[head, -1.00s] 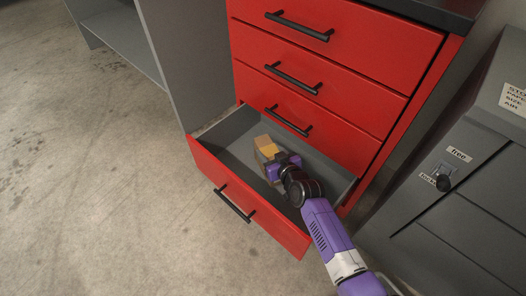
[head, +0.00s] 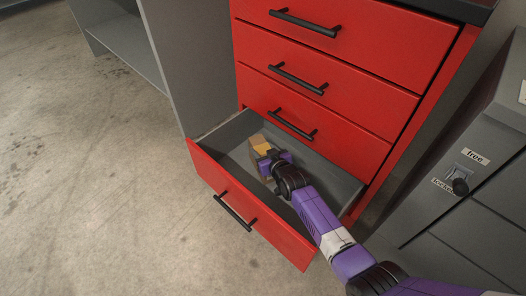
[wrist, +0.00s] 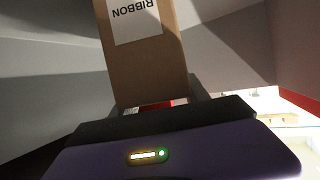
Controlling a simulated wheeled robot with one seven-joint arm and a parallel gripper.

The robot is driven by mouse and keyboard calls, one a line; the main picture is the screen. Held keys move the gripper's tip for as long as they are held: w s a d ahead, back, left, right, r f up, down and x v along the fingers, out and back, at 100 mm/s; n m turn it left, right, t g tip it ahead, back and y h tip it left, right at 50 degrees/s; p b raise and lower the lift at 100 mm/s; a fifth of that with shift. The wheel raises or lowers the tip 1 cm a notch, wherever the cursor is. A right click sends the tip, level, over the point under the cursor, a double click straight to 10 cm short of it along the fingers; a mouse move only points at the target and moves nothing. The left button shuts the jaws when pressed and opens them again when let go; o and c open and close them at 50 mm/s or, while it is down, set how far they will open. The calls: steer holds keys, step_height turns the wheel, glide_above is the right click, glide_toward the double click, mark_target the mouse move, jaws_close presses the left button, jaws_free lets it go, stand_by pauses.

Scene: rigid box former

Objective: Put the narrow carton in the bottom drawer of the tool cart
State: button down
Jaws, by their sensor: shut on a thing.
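The narrow carton (head: 256,143) is a small brown box inside the open bottom drawer (head: 229,149) of the red tool cart (head: 345,48). In the wrist view the carton (wrist: 146,70) shows a white label reading RIBBON, upside down. My gripper (head: 264,153) reaches down into the drawer and is shut on the carton. The gripper's fingers are mostly hidden, and I cannot tell whether the carton touches the drawer floor.
Closed red drawers with black handles rise above the open one. A grey cabinet (head: 490,150) with a knob and labels stands at the right. A grey panel (head: 185,60) stands left of the cart. The concrete floor in front is clear.

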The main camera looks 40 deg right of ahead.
steer(key=shift+f, duration=0.1)
steer(key=c, duration=0.6)
jaws_free()
steer(key=shift+r, duration=0.25)
steer(key=p+v, duration=0.4)
steer(key=v, duration=0.8)
